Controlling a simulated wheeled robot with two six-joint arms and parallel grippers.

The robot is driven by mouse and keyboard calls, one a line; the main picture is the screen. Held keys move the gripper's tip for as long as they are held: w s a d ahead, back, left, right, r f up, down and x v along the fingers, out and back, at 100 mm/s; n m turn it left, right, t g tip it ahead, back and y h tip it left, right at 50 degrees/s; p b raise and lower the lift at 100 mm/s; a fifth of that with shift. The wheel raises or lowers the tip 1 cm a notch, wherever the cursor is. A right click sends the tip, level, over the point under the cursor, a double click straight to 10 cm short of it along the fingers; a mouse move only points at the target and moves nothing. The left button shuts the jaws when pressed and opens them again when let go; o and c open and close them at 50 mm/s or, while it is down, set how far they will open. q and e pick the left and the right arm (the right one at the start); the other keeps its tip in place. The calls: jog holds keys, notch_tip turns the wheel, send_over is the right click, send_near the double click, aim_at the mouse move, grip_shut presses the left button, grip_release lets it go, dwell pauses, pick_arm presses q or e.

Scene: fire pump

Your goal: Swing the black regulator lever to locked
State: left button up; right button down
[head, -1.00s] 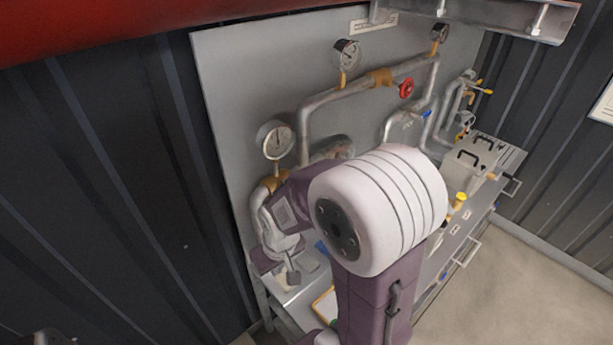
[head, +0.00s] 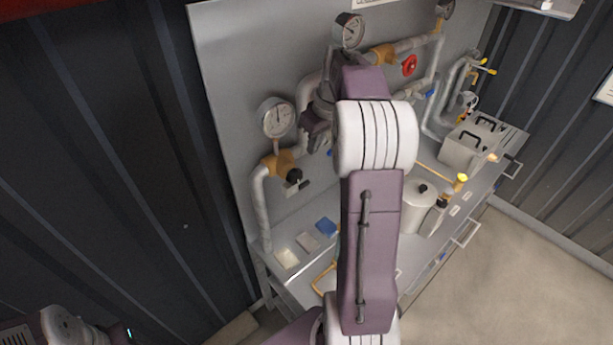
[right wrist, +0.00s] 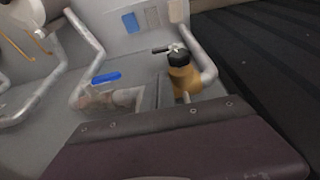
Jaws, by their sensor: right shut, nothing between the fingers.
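The black regulator lever (head: 299,187) sits at a black knob on the brass regulator (head: 280,163), below the left gauge. In the right wrist view the lever (right wrist: 163,49) sticks out to the left of the black cap, above the brass body (right wrist: 184,78). Whether this is its locked position I cannot tell. My right gripper (head: 316,134) is shut and empty, up and right of the lever and apart from it; its fingertips are partly hidden by the pipes and my arm. Part of my left arm shows at the bottom left; its jaws cannot be made out.
The left gauge (head: 276,117) and grey pipes stand close to my right gripper. A blue-handled valve (right wrist: 106,78) shows in the right wrist view. The bench holds a white canister (head: 418,207), a grey case (head: 466,146) and small coloured plates. The space left of the regulator is clear.

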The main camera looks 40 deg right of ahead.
jog(key=p, duration=0.4)
send_near(305, 182)
jog(key=x, duration=0.6)
jog(key=shift+f, duration=0.25)
jog(key=shift+w, duration=0.1)
